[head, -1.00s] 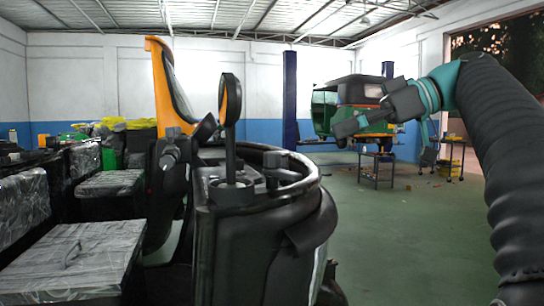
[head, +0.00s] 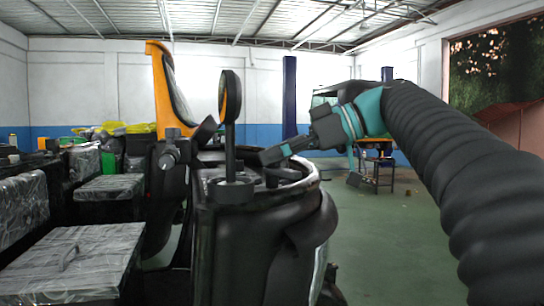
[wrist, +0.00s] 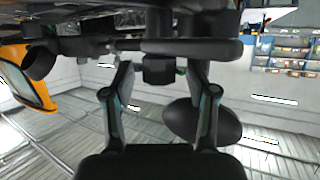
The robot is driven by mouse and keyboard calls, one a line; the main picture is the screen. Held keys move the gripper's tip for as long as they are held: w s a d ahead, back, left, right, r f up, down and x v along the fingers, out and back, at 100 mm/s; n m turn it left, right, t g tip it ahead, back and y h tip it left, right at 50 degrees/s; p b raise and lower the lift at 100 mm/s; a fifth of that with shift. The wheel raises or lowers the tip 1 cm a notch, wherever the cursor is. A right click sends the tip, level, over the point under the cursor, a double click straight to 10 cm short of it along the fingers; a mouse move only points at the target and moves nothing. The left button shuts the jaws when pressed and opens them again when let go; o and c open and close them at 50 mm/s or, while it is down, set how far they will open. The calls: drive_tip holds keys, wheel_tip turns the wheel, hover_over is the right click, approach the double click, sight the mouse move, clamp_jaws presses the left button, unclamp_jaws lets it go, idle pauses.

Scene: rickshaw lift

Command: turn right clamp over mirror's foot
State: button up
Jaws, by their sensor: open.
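A round black mirror (head: 229,95) stands upright on a thin stem on the rickshaw's front. Its dark foot (head: 232,190) rests on the cowl top. My gripper (head: 266,157) reaches in from the right, just right of the stem and above the cowl. The dark right clamp beside the foot is partly hidden by my gripper. In the wrist view, upside down, my open fingers (wrist: 162,92) stand either side of a small black block (wrist: 159,69), apparently the clamp; contact cannot be told. The mirror (wrist: 203,122) shows behind the right finger.
The black rickshaw cowl (head: 255,235) fills the middle foreground. A yellow frame (head: 170,85) rises behind it at left. A table (head: 373,172) stands behind my arm. Green floor is clear at right.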

drive_tip(key=shift+w+a+f, duration=0.1)
drive_tip(key=shift+a+f, duration=0.1)
drive_tip(key=shift+a, duration=0.25)
clamp_jaws()
